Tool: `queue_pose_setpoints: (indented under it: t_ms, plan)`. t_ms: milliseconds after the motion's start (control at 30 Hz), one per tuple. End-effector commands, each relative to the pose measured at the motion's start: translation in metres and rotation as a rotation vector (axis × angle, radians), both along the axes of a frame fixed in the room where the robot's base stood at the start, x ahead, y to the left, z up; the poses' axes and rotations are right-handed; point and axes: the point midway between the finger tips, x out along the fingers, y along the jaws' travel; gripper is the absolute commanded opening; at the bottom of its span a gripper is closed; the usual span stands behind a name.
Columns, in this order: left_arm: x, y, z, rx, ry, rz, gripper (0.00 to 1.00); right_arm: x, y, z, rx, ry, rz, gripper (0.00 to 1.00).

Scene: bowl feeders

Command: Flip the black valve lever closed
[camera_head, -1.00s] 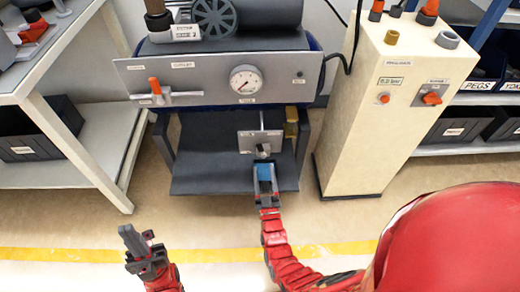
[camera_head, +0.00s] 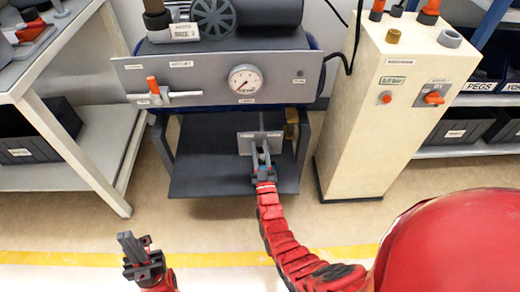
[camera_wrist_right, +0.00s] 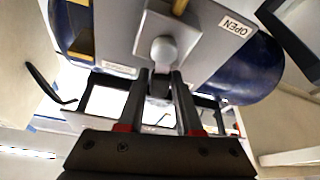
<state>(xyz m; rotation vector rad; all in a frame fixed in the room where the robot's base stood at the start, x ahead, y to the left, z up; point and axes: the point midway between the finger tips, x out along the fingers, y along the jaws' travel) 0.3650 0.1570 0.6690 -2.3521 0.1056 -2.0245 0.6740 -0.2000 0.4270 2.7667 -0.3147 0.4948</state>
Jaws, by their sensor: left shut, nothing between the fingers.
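A grey plate (camera_head: 245,137) with a valve stands below the gauge panel in the head view. In the right wrist view the plate (camera_wrist_right: 130,45) carries a light grey round hub (camera_wrist_right: 163,49) and an "OPEN" label (camera_wrist_right: 236,27). A dark lever (camera_wrist_right: 159,84) hangs from the hub toward the camera. My right gripper (camera_head: 262,152) is at the plate, its fingers apart on either side of the lever in the wrist view (camera_wrist_right: 160,80); I cannot tell whether they touch it. My left gripper (camera_head: 128,240) is shut and empty, low at the left, far from the valve.
The gauge panel (camera_head: 215,72) has an orange-handled lever (camera_head: 152,85) and a round gauge (camera_head: 245,80). A dark shelf (camera_head: 205,180) lies under the plate. A cream cabinet (camera_head: 355,120) stands at right, a white table (camera_head: 80,70) at left. The floor in front is clear.

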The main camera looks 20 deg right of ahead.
Motion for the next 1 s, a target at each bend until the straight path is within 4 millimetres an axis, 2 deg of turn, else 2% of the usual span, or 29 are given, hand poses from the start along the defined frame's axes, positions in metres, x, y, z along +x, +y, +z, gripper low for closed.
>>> queue_pose_setpoints:
  t_ms: [33,167,400,633,900,933,1000]
  plan:
    - [0.0,0.0,0.0,0.0,0.0,0.0,0.0,0.0,0.0,0.0,0.0,0.0,0.0,0.23]
    - [0.0,0.0,0.0,0.0,0.0,0.0,0.0,0.0,0.0,0.0,0.0,0.0,0.0,0.0]
    - [0.0,0.0,-0.001,0.001,-0.001,0.0,0.0,0.0,-0.001,-0.001,0.02,-0.006,-0.001,0.0]
    - [-0.002,0.0,-0.009,0.012,-0.009,0.002,0.0,-0.004,-0.012,0.001,0.257,-0.076,-0.001,0.0]
    - [-0.002,0.0,-0.008,0.012,-0.01,0.001,0.0,-0.004,-0.013,0.002,0.273,-0.081,0.0,0.0]
    - [-0.002,0.0,-0.008,0.012,-0.01,0.001,0.0,-0.004,-0.013,0.002,0.273,-0.081,0.0,0.31]
    - [-0.002,0.0,-0.008,0.013,-0.01,0.001,0.0,-0.004,-0.013,0.002,0.272,-0.079,0.0,0.44]
